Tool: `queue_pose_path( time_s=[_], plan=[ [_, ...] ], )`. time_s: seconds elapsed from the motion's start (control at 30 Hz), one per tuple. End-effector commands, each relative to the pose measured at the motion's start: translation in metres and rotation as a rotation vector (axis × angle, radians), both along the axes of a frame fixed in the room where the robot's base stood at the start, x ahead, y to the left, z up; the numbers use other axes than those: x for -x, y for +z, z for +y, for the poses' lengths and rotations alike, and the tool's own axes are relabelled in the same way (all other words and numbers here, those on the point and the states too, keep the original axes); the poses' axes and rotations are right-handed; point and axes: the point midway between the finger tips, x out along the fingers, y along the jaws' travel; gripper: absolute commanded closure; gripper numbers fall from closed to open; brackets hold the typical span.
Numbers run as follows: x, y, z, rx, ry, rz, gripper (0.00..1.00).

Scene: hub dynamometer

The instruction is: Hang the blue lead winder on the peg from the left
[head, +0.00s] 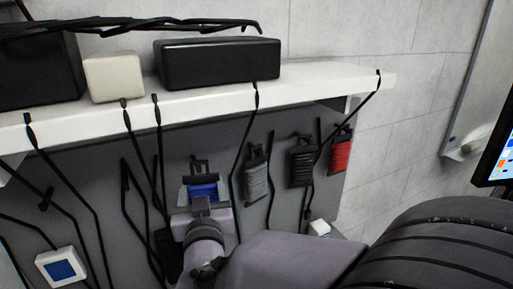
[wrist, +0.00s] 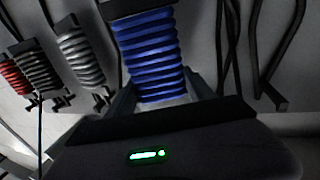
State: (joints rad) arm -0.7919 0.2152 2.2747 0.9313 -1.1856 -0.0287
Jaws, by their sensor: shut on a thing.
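The blue lead winder (head: 203,191) is in my gripper (head: 203,203), in front of the dark grey panel (head: 226,150) under the shelf. In the wrist view the blue winder (wrist: 149,55) stands between the two fingers of my gripper (wrist: 160,92), which is shut on it. A dark frame shows above the blue winding in the head view. I cannot tell whether it touches a peg or the panel. To its right hang a grey winder (head: 256,178), a black winder (head: 301,166) and a red winder (head: 341,150). The blue winder's peg is not clearly visible.
A white shelf (head: 330,88) juts out above the panel, with black and cream boxes (head: 114,78) on it. Black leads (head: 240,140) hang down close on both sides of my gripper. A white box with a blue face (head: 62,268) is at lower left.

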Motion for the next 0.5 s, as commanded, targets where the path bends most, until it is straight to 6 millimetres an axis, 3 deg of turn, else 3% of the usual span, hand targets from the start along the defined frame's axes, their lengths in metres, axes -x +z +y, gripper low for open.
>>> queue_pose_path(
  time_s=[0.23, 0.5],
  plan=[
    [-0.018, 0.001, 0.011, 0.003, 0.001, -0.001, 0.89],
    [-0.028, -0.012, 0.017, -0.001, 0.000, -0.002, 0.89]
  ],
)
